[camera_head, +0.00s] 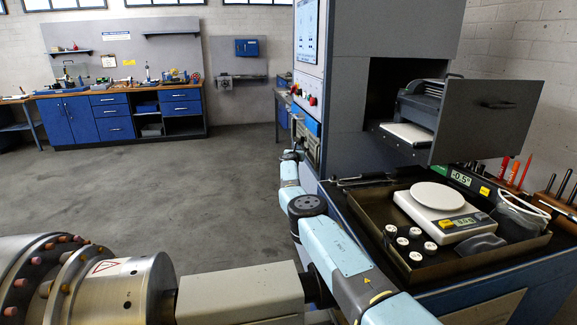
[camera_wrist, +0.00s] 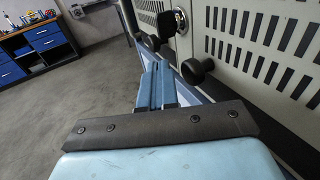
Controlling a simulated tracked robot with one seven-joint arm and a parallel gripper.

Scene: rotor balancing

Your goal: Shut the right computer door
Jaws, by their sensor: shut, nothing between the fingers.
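In the wrist view, a light grey slotted door panel (camera_wrist: 228,22) fills the right side. Another slotted panel (camera_wrist: 150,7) shows to its left, with a metal lock (camera_wrist: 181,20) near where they meet. A black knob (camera_wrist: 197,70) stands out from the lower left of the right panel. How far this door stands open cannot be told. My gripper (camera_wrist: 158,75) is shut and empty, its blue fingers just left of that knob; contact is unclear. In the head view my light blue arm reaches along the cabinet's left side, and the fingers cannot be made out.
In the head view, a grey panel (camera_head: 487,122) stands out from the cabinet opening, before a dark device (camera_head: 425,98). A tray (camera_head: 482,264) with a white scale (camera_head: 437,207) lies below it. Open floor (camera_head: 170,185) lies left, with a blue workbench (camera_head: 115,115) beyond.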

